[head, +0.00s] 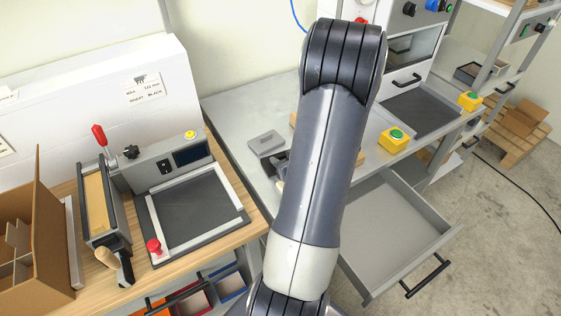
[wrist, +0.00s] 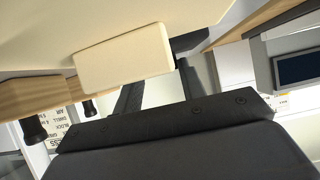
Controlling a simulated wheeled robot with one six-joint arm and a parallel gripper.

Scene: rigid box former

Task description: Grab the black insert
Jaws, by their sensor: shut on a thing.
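My gripper (wrist: 160,88) shows in the wrist view, its two dark fingers reaching up from the black bolted body. It is shut on a cream block (wrist: 124,56), which hides the left fingertip; a black piece shows at the block's right end. I cannot tell whether that piece is a fingertip or something else. A large cream surface lies behind the block. In the head view my arm hides the gripper; tan edges (head: 361,157) show on both sides of it. I cannot make out a black insert with certainty in either view.
A grey block (head: 266,142) lies on the grey bench (head: 232,110). An open drawer (head: 395,228) juts out at the right. A press with a red-handled lever (head: 99,135) and a dark framed plate (head: 197,200) stand on the wooden bench at the left.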

